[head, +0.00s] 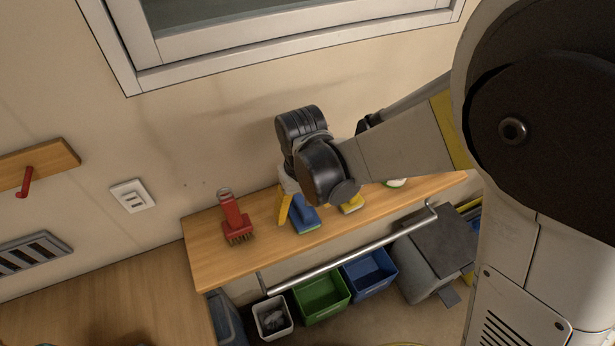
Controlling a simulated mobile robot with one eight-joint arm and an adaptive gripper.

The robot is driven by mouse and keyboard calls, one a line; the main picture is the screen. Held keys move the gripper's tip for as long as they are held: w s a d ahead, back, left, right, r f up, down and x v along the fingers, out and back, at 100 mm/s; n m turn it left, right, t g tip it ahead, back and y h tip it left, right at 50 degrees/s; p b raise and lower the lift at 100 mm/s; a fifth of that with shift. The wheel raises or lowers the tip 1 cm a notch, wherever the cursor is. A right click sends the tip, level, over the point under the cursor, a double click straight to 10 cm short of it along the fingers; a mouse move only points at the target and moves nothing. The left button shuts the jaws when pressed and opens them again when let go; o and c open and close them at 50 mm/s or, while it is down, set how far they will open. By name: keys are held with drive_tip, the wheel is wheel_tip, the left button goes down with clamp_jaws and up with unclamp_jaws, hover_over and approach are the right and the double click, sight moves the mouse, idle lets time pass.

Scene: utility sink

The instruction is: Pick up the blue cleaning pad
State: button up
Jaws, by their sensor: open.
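The blue cleaning pad (305,217) lies on the wooden shelf below the window, with a greenish layer along its lower edge. My gripper (287,206) is just left of the pad, with a yellow finger pointing down at the shelf. It is open and nothing shows between its fingers. My wrist hides the upper part of the pad and most of the gripper, so I cannot tell whether a finger touches the pad.
A yellow pad (351,204) lies to the right, partly behind my wrist. A metal rail (345,252) runs along the shelf's front. Below are a green bin (322,299), a blue bin (370,277) and a white bin (272,318).

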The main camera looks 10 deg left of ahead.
drive_tip(key=shift+f, duration=0.6)
drive_tip(key=c, duration=1.5)
drive_tip(key=shift+r, duration=0.2)
